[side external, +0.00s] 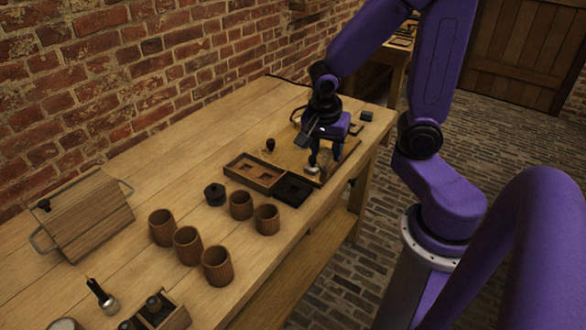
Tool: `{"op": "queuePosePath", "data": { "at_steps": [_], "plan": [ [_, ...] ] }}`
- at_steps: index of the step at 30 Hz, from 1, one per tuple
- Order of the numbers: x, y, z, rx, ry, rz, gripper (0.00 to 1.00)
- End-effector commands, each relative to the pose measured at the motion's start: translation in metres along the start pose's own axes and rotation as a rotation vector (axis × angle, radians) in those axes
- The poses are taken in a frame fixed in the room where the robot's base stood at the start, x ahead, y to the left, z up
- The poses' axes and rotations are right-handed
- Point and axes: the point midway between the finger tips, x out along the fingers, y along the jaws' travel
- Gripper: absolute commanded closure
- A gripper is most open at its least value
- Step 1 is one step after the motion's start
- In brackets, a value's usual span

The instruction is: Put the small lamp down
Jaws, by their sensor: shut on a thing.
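My gripper (325,160) points down over the far right part of the bench, above a flat wooden board (286,154). It is shut on a small pale, shiny piece that I take to be the small lamp (313,166). The lamp is low, close to the board's front edge and the dark tray. The fingers partly hide it, and I cannot tell whether its base touches the board.
Several wooden jars, including one jar (241,205), and a black lidded pot (215,194) stand to the left. A wooden case (88,217) is further left.

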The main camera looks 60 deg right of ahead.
Motion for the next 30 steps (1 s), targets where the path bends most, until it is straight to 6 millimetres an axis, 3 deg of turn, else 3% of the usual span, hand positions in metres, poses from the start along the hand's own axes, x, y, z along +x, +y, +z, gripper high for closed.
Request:
{"op": "queuePosePath", "data": {
  "at_steps": [6,14,30],
  "plan": [
    [0.008,-0.013,-0.004,0.002,0.000,0.003,0.90],
    [0.029,-0.050,-0.014,-0.001,0.001,0.003,0.90],
    [0.085,-0.094,-0.017,-0.001,0.000,0.001,0.90]
  ]
}}
